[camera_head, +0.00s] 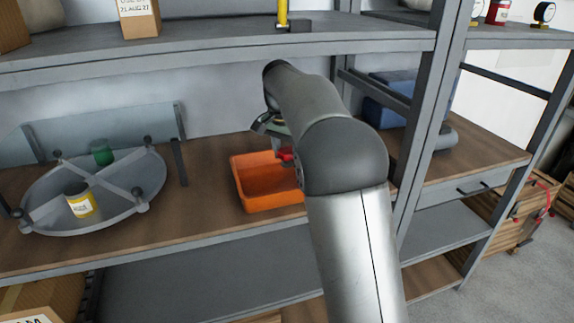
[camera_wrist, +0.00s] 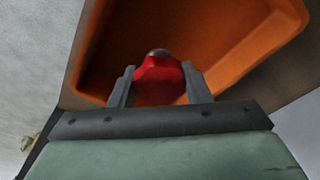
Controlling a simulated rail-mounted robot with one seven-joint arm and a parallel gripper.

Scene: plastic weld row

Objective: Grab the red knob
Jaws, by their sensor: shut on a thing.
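The red knob (camera_wrist: 157,80) is between the two fingers of my gripper (camera_wrist: 160,88) in the wrist view. The fingers are shut on its sides. It has a small greyish top. Behind it is the inside of an orange bin (camera_wrist: 235,60). In the head view a bit of the red knob (camera_head: 286,155) shows beside my arm, over the orange bin (camera_head: 268,203). My arm hides most of my gripper and the bin's right part there. I cannot tell whether the knob touches the bin.
The bin stands on a brown shelf (camera_head: 215,215) under a grey upper shelf (camera_head: 200,57). A round divided grey tray (camera_head: 115,205) with a yellow-labelled jar (camera_head: 80,203) and a green item (camera_head: 102,153) is at left. A grey rack post (camera_head: 425,110) stands close right of my arm.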

